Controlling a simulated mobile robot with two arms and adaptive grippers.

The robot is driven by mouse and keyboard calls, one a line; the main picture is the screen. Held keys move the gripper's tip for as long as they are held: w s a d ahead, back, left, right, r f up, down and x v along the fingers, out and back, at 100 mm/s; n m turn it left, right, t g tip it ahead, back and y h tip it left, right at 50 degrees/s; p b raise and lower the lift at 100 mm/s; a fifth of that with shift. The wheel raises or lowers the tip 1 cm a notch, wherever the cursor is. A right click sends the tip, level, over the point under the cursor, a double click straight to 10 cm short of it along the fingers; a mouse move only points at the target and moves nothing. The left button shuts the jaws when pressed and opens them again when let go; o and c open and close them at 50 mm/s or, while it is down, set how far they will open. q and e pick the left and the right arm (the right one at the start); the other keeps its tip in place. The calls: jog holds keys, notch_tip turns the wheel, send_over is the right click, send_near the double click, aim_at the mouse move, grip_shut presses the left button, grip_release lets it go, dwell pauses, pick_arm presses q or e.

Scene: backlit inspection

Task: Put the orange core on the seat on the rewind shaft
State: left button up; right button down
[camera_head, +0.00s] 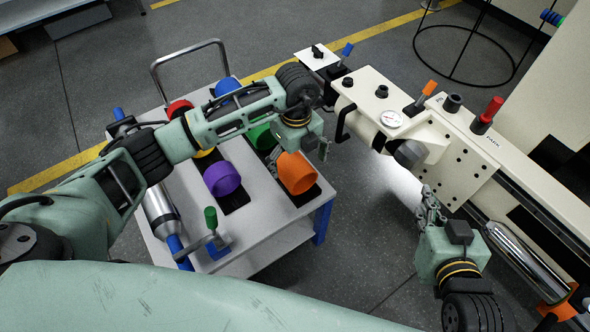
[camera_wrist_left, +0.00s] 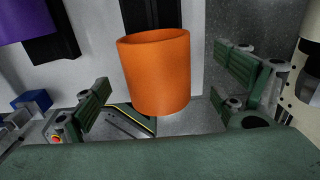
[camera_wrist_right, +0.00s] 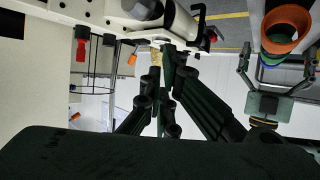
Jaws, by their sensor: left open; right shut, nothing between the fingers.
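The orange core (camera_head: 296,174) is a hollow cylinder at the cart's right front corner. My left gripper (camera_head: 298,154) is open just above it. In the left wrist view the core (camera_wrist_left: 158,75) shows between and beyond the spread fingers (camera_wrist_left: 165,98), with gaps on both sides. The right wrist view also shows the core (camera_wrist_right: 284,30) near my left gripper. My right gripper (camera_head: 430,207) is shut and empty in front of the cream machine (camera_head: 440,140). A dark round stub (camera_head: 410,153) sticks out of the machine; I cannot tell whether it is the rewind shaft's seat.
The grey cart (camera_head: 255,245) also carries a purple core (camera_head: 221,179), a green core (camera_head: 262,137), blue and red cores, and a crank with a green handle (camera_head: 210,218). A steel roller (camera_head: 522,258) lies along the machine. Floor shows between cart and machine.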

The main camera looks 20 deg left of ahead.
pick_arm(q)
jog(key=shift+f, duration=0.25)
jog(key=f, duration=0.1)
jog(key=f+b, duration=0.1)
jog(key=f, duration=0.1)
jog(key=f+b, duration=0.1)
jog(key=shift+s+f, duration=0.25)
jog(key=shift+f, duration=0.15)
pick_arm(e)
notch_tip(320, 180, up, 9)
jog(key=w+a+t+y, duration=0.1)
jog(key=w+a+t, duration=0.1)
jog(key=t, duration=0.3)
jog(key=shift+w+r+y, duration=0.15)
jog(key=shift+w+y, duration=0.15)
jog(key=shift+w, duration=0.15)
pick_arm(q)
jog(key=c, duration=1.3)
